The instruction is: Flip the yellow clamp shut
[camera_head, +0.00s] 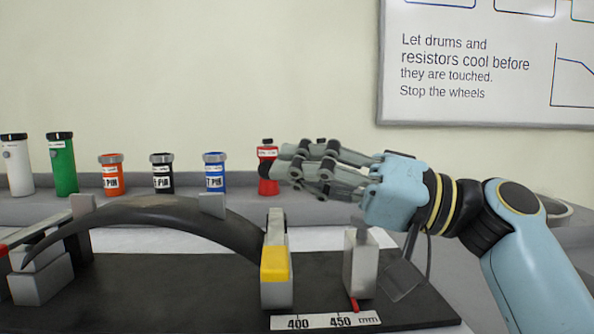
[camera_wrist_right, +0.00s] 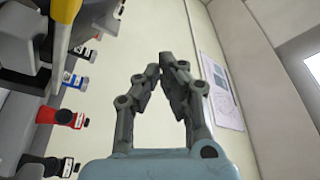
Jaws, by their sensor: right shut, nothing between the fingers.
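The yellow clamp (camera_head: 275,264) stands on the dark base plate in the head view, at the right end of a dark curved bar (camera_head: 165,217). Its yellow part sits on a grey block, with a grey piece (camera_head: 277,222) standing upright behind it. My right gripper (camera_head: 270,171) is shut and empty, above the clamp and in front of the red bottle; its fingers point left. The fingers also show together in the wrist view (camera_wrist_right: 162,64). A yellow patch is at the upper left there, but I cannot tell whether it is the clamp. My left gripper is out of view.
A grey metal block (camera_head: 359,265) with a red tip stands right of the clamp, behind a millimetre scale (camera_head: 325,321). Several coloured containers line the back ledge, including a red bottle (camera_head: 267,169). The dark plate (camera_head: 170,290) is bare in front of the bar.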

